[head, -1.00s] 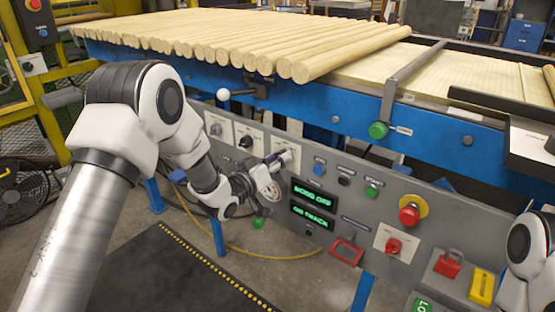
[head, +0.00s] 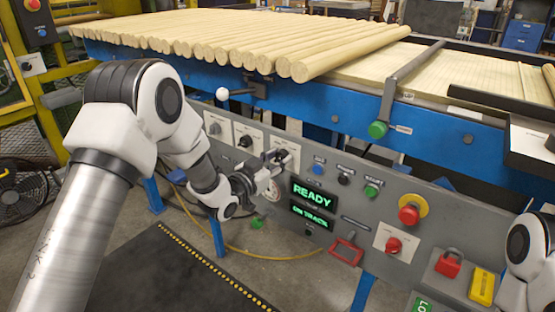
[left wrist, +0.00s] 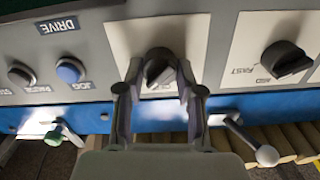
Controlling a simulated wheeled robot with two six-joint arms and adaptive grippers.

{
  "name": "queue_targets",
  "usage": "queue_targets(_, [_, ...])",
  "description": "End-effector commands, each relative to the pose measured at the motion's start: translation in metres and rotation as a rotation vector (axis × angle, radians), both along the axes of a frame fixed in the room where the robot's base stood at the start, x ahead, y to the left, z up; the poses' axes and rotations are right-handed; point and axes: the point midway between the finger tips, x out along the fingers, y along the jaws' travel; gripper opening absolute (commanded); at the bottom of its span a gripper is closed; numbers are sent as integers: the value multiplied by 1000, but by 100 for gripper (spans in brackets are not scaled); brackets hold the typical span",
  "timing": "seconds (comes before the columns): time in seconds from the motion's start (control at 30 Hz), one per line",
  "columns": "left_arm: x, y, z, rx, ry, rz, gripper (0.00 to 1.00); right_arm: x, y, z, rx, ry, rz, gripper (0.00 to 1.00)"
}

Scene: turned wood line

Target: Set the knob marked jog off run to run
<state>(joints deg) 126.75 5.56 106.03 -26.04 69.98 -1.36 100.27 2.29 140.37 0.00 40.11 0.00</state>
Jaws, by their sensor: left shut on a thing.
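The knob (left wrist: 158,66) is dark grey, on a white plate (left wrist: 198,30) in the left wrist view. Its grip bar is tilted to the upper right there. Its lettering is mostly covered, so I cannot read which mark it points at. My left gripper (left wrist: 160,76) has one finger on each side of the knob and is shut on it. The upper green display (head: 310,193) reads READY. My right gripper is out of view.
Two more white-plated knobs (head: 248,135) are left of the gripper. Blue, black and green buttons (head: 371,190) and a red stop button (head: 409,213) lie to its right. A white ball-ended lever (head: 223,94) sticks out above. Wooden rods (head: 250,45) lie over the blue frame.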

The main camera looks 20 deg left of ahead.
Motion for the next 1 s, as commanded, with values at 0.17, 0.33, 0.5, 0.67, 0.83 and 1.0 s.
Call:
queue_targets(0.17, [0,0,0,2,0,0,2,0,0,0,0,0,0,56])
queue_targets(0.33, [0,0,0,2,0,0,50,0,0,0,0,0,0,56])
queue_targets(0.5, [0,0,0,1,1,0,61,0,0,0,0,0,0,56])
queue_targets(0.67, [0,0,0,1,1,0,61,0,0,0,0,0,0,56])
queue_targets(0.83, [-16,6,0,0,2,0,61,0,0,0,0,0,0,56])
queue_targets(1.0, [-55,21,0,-4,4,3,61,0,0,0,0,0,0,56])
